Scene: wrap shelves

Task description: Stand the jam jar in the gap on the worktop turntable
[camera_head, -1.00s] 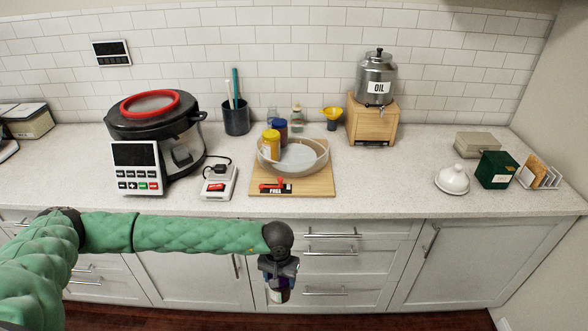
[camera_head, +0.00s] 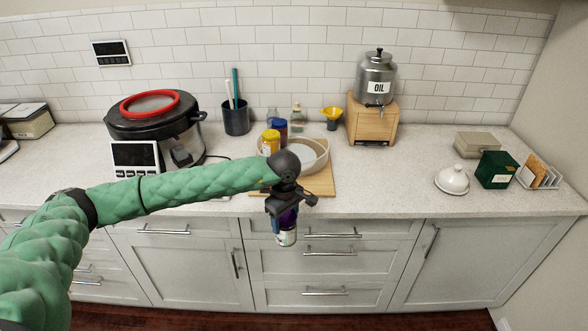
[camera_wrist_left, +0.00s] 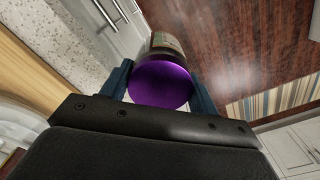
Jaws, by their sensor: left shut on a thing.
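The jam jar (camera_head: 287,236) has a purple lid and a pale label. My left gripper (camera_head: 285,219) is shut on it and holds it in front of the drawers, below the worktop edge. In the left wrist view the jar's purple lid (camera_wrist_left: 160,84) sits between the two blue fingers. The turntable (camera_head: 318,148) is a round pale tray with a raised rim on a wooden board. A yellow-lidded jar (camera_head: 270,141) and a blue-lidded jar (camera_head: 281,127) stand at its left side. My left arm hides its front left part. My right gripper is not in view.
A large pot with a red-rimmed lid (camera_head: 152,115) stands to the left. An oil dispenser (camera_head: 376,75) on a wooden stand (camera_head: 372,123) and a small yellow funnel (camera_head: 332,113) are behind right. The worktop right of the board is clear up to a white dome (camera_head: 453,179).

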